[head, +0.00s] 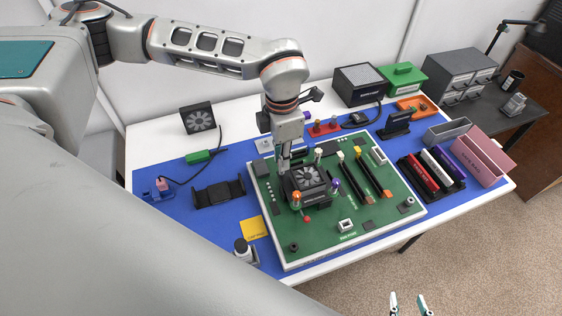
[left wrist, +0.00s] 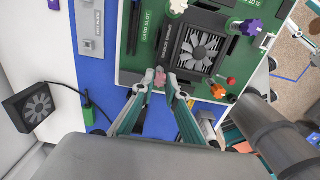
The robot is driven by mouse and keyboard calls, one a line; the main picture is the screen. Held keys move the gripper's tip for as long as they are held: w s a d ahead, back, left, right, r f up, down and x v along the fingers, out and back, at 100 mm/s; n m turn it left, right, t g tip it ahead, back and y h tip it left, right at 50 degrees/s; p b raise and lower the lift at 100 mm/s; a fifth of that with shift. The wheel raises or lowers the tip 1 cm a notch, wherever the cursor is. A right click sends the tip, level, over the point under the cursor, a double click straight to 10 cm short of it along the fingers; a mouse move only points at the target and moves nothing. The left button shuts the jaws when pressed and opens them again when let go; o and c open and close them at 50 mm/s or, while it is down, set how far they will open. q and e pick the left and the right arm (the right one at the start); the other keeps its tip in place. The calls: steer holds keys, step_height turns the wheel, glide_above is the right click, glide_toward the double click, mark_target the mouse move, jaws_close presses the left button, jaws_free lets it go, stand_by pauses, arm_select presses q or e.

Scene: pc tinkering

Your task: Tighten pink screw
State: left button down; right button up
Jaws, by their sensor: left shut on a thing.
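The pink screw (left wrist: 160,77) shows in the left wrist view between my left fingertips, at a corner of the black fan cooler (left wrist: 195,52). My left gripper (left wrist: 158,87) is shut on it, pointing down at the board. In the head view my left gripper (head: 284,165) is over the cooler's back left corner (head: 305,181), and the screw is hidden there. Orange (head: 296,200), purple (head: 335,186) and white (head: 318,154) screws stand at the other corners. My right gripper (head: 410,304) is at the bottom edge with its fingertips apart, empty.
The green board (head: 325,235) lies on the blue mat. A black stand (head: 218,193) and a loose fan (head: 197,118) are further left. Colored modules (head: 430,170) stand at the right.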

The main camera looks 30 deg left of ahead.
arm_select(q)
steer(key=c, duration=2.4)
jaws_free()
steer(key=shift+m, duration=0.5)
steer(key=o, duration=0.3)
arm_select(e)
steer(key=shift+w+r, duration=0.2)
steer(key=shift+r, duration=0.25)
arm_select(q)
steer(key=shift+r, duration=0.1)
